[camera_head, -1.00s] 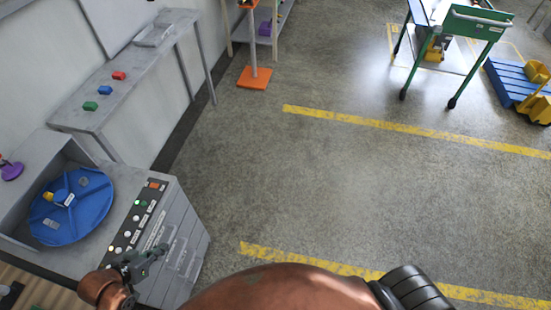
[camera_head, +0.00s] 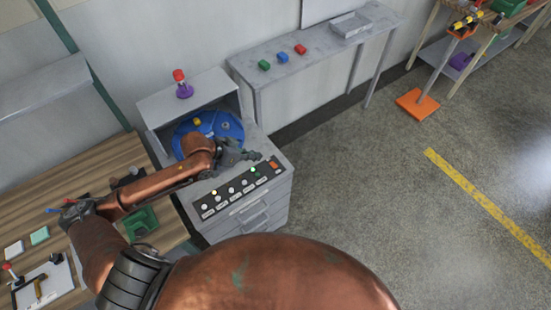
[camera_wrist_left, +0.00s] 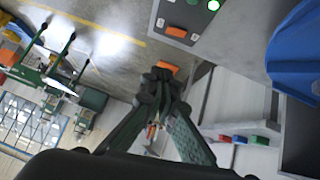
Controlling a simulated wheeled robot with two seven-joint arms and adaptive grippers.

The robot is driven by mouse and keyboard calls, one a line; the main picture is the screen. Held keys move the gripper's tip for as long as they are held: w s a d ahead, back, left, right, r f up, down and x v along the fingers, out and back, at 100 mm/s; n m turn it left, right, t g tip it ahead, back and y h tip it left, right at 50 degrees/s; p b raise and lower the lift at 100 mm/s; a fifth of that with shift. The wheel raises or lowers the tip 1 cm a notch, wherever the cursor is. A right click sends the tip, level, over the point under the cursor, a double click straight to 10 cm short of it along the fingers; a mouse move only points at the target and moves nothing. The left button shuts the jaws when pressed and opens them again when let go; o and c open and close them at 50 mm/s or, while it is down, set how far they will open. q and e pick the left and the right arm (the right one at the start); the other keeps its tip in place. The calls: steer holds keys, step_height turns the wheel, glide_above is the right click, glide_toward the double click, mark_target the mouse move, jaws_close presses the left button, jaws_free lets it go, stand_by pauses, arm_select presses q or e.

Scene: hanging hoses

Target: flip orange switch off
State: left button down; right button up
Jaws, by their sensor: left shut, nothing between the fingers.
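The orange switch (camera_head: 273,165) sits at the right end of a dark control panel (camera_head: 233,193) on top of a grey cabinet. It also shows in the left wrist view (camera_wrist_left: 176,32), near the panel's end, apart from the fingers. My left gripper (camera_head: 256,155) is shut and empty. It is beyond the panel, between the blue turntable and the switch, a little left of the switch in the head view. Its closed fingertips show in the left wrist view (camera_wrist_left: 163,76). I cannot tell the switch's on or off position. My right gripper is not in view.
The panel holds several round buttons, one lit green (camera_head: 253,170). A blue turntable (camera_head: 225,124) lies behind my left arm, under a grey shelf with a red and purple object (camera_head: 181,83). A grey table (camera_head: 325,60) stands behind.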

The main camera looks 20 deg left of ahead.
arm_select(q)
glide_above(273, 168)
step_height(273, 168, down, 8)
steer(key=shift+w+r, duration=0.15)
steer(key=shift+r, duration=0.1)
steer(key=shift+s+f, duration=0.2)
steer(key=shift+f, duration=1.05)
steer(key=shift+d+f, duration=0.1)
steer(key=shift+f, duration=0.45)
steer(key=shift+d, duration=0.1)
